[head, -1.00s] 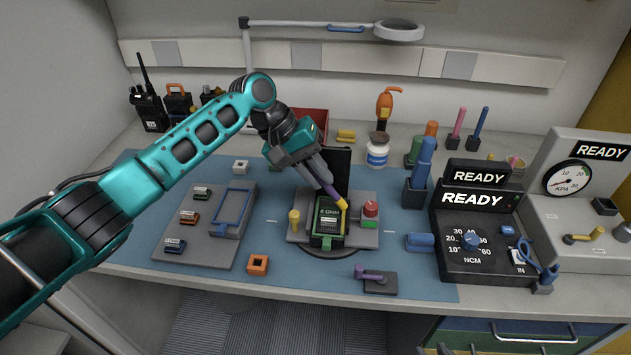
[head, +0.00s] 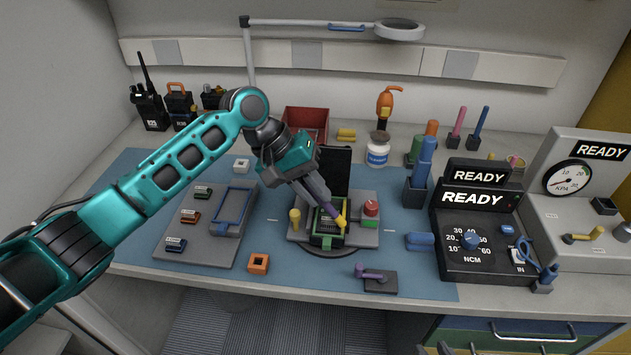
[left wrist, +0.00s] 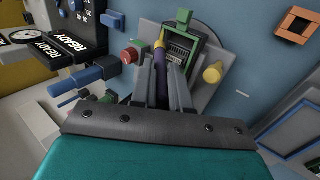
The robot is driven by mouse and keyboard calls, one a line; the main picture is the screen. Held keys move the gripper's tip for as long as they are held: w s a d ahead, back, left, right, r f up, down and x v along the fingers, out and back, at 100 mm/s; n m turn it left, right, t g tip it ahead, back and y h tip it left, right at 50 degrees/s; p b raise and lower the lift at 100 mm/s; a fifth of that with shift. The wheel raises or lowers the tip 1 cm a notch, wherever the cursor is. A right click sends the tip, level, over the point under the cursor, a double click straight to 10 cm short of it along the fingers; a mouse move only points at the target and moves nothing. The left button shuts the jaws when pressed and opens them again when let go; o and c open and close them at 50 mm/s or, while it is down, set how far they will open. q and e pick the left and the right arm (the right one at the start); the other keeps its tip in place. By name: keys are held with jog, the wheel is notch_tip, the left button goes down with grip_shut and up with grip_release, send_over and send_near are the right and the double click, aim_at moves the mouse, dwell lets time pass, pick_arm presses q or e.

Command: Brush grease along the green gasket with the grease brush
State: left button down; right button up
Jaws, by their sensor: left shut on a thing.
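The open radio (head: 328,232) sits in the grey fixture (head: 364,238), its dark lid raised behind it. The green gasket (left wrist: 199,40) shows as a green rim around the radio's case in the left wrist view. My left gripper (head: 326,205) is shut on the grease brush (head: 340,219), which has a purple handle and a yellow end. The brush (left wrist: 160,62) slants down at the radio's right side in the head view, its end over or on the rim; contact cannot be told. The gripper covers part of the radio. My right gripper is not in view.
A yellow knob (head: 294,217) and a red-topped knob (head: 370,209) flank the radio closely. A purple-handled tool (head: 372,275) lies in front. A grey tray (head: 205,243) is at left and a black torque unit (head: 470,238) at right. The blue mat between is mostly clear.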

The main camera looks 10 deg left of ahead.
pick_arm(q)
jog(key=shift+s, duration=0.75)
jog(key=shift+w, duration=3.35)
jog(key=shift+d+r, duration=0.1)
jog(key=shift+r, duration=2.85)
notch_tip(320, 180, up, 3)
jog(key=shift+f, duration=0.1)
